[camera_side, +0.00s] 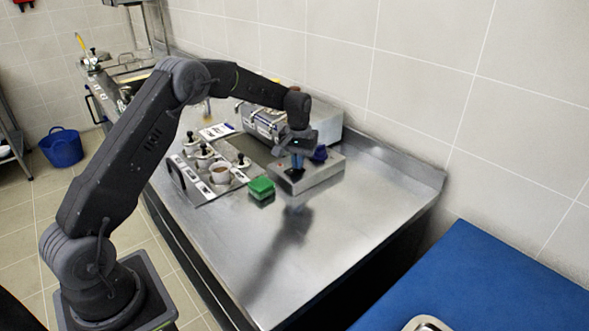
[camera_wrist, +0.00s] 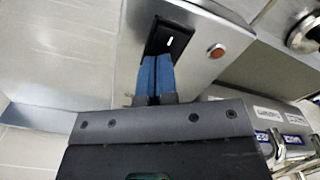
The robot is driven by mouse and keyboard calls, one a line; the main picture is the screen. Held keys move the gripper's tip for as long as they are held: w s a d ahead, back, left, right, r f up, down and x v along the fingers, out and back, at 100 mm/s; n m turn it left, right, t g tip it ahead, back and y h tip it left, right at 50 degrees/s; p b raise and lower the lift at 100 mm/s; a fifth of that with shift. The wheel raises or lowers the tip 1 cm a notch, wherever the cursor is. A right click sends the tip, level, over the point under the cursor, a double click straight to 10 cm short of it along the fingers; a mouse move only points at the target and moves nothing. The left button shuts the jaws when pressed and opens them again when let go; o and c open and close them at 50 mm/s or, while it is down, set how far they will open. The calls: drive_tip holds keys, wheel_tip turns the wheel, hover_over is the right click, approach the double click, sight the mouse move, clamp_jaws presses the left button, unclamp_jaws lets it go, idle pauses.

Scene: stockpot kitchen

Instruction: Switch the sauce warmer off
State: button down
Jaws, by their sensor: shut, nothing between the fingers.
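The sauce warmer (camera_side: 322,176) is a low steel box on the counter; it also fills the upper middle of the wrist view (camera_wrist: 205,85). A black switch plate (camera_wrist: 172,38) with a white mark is set in its top face. A round orange-red indicator light (camera_wrist: 216,51) sits beside the plate; I cannot tell if it is lit. My gripper (camera_side: 297,165) points down over the warmer, its blue fingers shut together and empty. In the wrist view the fingertips (camera_wrist: 157,60) are at the near edge of the switch plate and hide part of it. I cannot tell whether they touch it.
A green sponge (camera_side: 261,187) lies on the counter just left of the warmer. A steel unit with small pots (camera_side: 220,174) and black knobs stands further left. A larger steel box (camera_side: 328,118) is behind, by the wall. The counter's right part (camera_side: 350,215) is clear.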

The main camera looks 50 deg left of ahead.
drive_tip(key=shift+r, duration=3.4)
drive_tip(key=s+d+r+m+t, duration=0.3)
drive_tip(key=s+d+r, duration=0.6)
drive_tip(key=s+r, duration=0.45)
drive_tip(key=s+d+f+m+t, duration=0.1)
drive_tip(key=s+d, duration=0.2)
drive_tip(key=s, duration=0.7)
drive_tip(key=s+d+m+t, duration=0.1)
drive_tip(key=s+d+m, duration=0.1)
drive_tip(key=s, duration=0.8)
drive_tip(key=shift+s+d+f+t, duration=0.15)
drive_tip(key=shift+d+f+t, duration=0.2)
drive_tip(key=shift+d, duration=0.35)
